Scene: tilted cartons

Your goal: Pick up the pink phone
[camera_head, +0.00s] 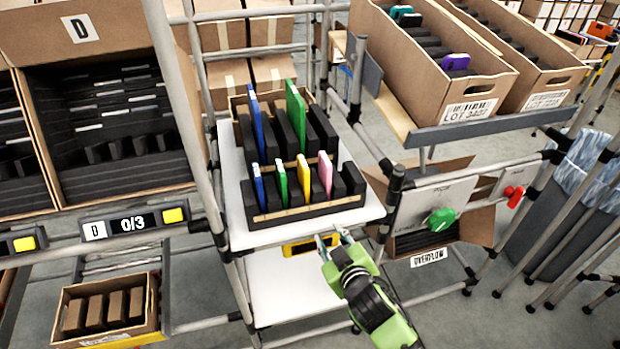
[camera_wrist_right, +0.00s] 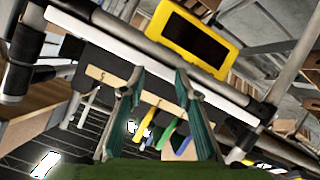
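The pink phone (camera_head: 325,173) stands upright in the front row of a black slotted rack (camera_head: 310,208) on a white shelf. A yellow phone (camera_head: 303,177) is just left of it, with an empty black slot to its right. My right gripper (camera_head: 328,240) is in front of and below the rack, apart from the phone. Its two fingers (camera_wrist_right: 160,78) are spread with nothing between them in the right wrist view. I cannot clearly pick out the pink phone in that view. My left gripper is not in view.
Green (camera_head: 281,182) and blue (camera_head: 259,187) phones share the front row; taller green (camera_head: 296,110) and blue (camera_head: 256,122) ones stand behind. A yellow display (camera_wrist_right: 200,40) hangs at the shelf's front edge. Grey posts (camera_head: 392,205) flank the shelf. Cartons (camera_head: 470,85) stand at right.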

